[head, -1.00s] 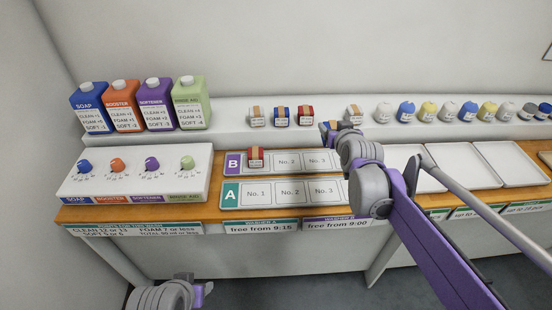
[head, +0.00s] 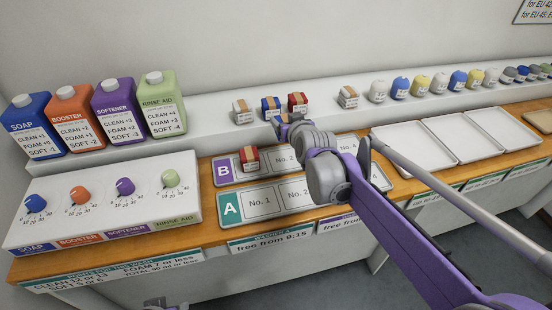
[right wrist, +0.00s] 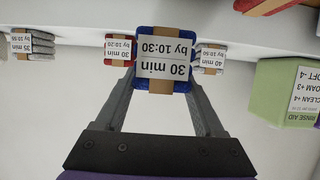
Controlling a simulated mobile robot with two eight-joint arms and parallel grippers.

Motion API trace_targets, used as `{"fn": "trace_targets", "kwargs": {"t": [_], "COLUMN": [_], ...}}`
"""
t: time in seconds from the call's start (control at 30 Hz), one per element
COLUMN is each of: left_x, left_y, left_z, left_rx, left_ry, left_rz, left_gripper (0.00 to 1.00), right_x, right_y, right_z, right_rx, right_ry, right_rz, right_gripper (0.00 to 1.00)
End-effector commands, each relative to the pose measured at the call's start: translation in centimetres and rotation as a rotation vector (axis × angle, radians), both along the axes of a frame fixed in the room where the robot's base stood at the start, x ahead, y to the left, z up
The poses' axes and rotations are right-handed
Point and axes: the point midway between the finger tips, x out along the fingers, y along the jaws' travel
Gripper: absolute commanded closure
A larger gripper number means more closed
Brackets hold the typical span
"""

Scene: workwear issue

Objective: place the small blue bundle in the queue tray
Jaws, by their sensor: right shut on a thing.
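The small blue bundle (head: 271,104), with a tan band and a white label, is on the raised shelf between a white bundle and a red one. My right gripper (head: 281,122) is at its front; in the right wrist view its fingers are shut on the blue bundle (right wrist: 164,68), labelled "30 min by 10:30". Two marked trays lie on the wooden counter below: tray B (head: 221,168) with a red bundle in its first slot, and tray A (head: 231,208) with its first slots empty. Only a sliver of my left gripper shows at the bottom edge.
A white bundle (head: 242,111) and a red bundle (head: 298,103) flank the blue one closely. Bottles and a dial panel (head: 105,210) are at left. Empty white trays (head: 412,147) lie at right.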

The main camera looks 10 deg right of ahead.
Motion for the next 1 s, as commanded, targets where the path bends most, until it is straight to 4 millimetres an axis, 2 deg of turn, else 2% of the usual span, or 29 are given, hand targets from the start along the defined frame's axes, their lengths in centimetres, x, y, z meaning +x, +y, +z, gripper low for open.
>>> {"fn": "trace_targets", "kwargs": {"t": [0.3, 0.57, 0.7, 0.8, 1.0], "left_x": [-0.1, -0.1, -0.2, -0.2, -0.2], "left_y": [0.0, 0.0, 0.0, 0.0, 0.0], "left_z": [-1.0, -1.3, -1.7, -1.8, -1.7], "left_rx": [0.000, 0.000, 0.000, 0.000, 0.000], "left_ry": [0.003, 0.004, 0.005, 0.006, 0.005], "left_rz": [0.000, 0.000, 0.000, 0.000, 0.000], "left_gripper": [0.50, 0.50, 0.50, 0.50, 0.50], "right_x": [0.0, 0.0, 0.0, 0.0, 0.0], "right_y": [0.0, 0.0, 0.0, 0.0, 0.0], "right_z": [-5.2, -7.5, -9.6, -10.2, -10.1], "right_rx": [0.000, 0.000, 0.001, 0.001, 0.001], "right_ry": [0.000, 0.000, 0.000, 0.000, 0.000], "right_rz": [0.000, 0.000, 0.000, 0.000, 0.000], "right_gripper": [0.95, 0.95, 0.95, 0.95, 0.95]}}
